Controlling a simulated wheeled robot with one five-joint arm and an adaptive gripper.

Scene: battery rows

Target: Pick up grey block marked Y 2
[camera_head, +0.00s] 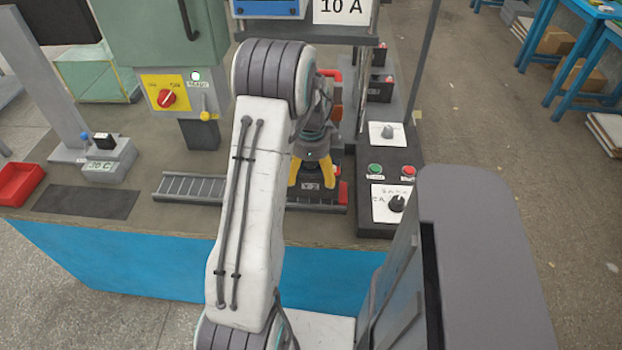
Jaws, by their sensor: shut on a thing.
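The grey block marked Y 2 (311,186) sits at the right end of the rack on the bench. It is dark grey with a small label on its front, and a red part shows at its right side. My gripper (311,178) has two yellow fingers pointing down, one on each side of the block, and is shut on it. The block's upper part is partly hidden by the gripper, and my arm covers the area to its left. I cannot tell whether the block is clear of the rack.
A ladder-like rack (190,187) runs left of my arm. A control panel (389,190) with knobs and green and red buttons stands close on the right. A green machine (163,50) stands behind left, and a red bin (18,183) is at far left.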

